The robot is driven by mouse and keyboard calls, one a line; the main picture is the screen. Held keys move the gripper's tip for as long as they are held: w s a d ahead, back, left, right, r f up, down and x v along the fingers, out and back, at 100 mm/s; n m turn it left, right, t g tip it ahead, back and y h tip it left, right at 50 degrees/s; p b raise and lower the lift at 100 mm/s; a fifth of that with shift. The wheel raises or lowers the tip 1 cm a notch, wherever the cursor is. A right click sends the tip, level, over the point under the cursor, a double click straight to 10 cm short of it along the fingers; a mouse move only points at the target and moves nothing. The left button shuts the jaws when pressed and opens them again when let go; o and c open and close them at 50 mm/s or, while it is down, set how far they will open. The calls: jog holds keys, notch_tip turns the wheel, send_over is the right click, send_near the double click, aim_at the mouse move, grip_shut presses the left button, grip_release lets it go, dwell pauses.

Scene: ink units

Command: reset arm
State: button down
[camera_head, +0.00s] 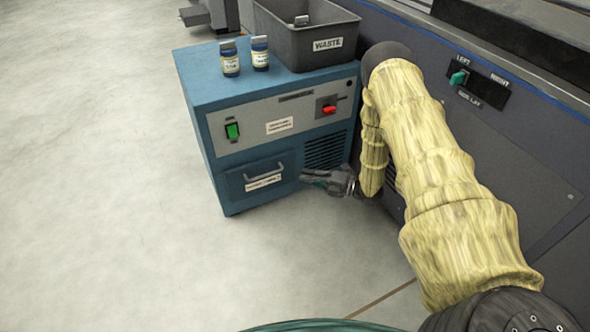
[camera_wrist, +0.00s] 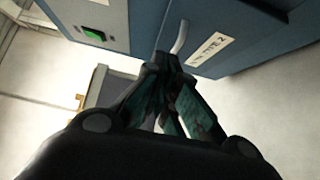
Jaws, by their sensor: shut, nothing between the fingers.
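My arm (camera_head: 430,165) is bent, in a yellowish ribbed sleeve, and reaches from the lower right toward the blue cabinet. My gripper (camera_head: 308,178) is in front of the cabinet's lower right front, to the right of the drawer handle. In the wrist view the gripper (camera_wrist: 163,62) is shut and empty, with its fingertips together. There its tips overlap the picture near the pale drawer handle (camera_wrist: 181,38); I cannot tell whether they touch it. The drawer (camera_head: 258,176) looks closed.
The blue cabinet (camera_head: 210,68) carries two bottles, one left (camera_head: 230,58) and one right (camera_head: 260,53), and a grey WASTE bin (camera_head: 290,41). A dark machine (camera_head: 500,150) with a LEFT/RIGHT switch (camera_head: 459,77) stands right. The floor (camera_head: 100,200) at left is clear.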

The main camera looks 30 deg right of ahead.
jog(key=s+a+f+m+g+h, duration=0.4)
jog(key=s+a+f+m+h, duration=0.4)
jog(key=s+a+f+m, duration=0.55)
jog(key=s+a+r+m+g+h, duration=0.15)
jog(key=s+m+g, duration=0.4)
jog(key=s, duration=0.75)
jog(key=s+a+r+m+g+h, duration=0.1)
jog(key=s+r+m+g+h, duration=0.15)
jog(key=s+m, duration=0.85)
jog(key=s+r+n+p, duration=0.1)
jog(key=s+r+p, duration=0.1)
jog(key=r+p, duration=1.5)
jog(key=s+r+n+g+p, duration=0.1)
jog(key=s+r+p, duration=0.1)
jog(key=r+p, duration=1.6)
jog(key=shift+n+h+p, duration=0.3)
jog(key=shift+n+p, duration=0.1)
jog(key=shift+p, duration=0.05)
jog(key=shift+w+a, duration=0.1)
jog(key=shift+a, duration=0.1)
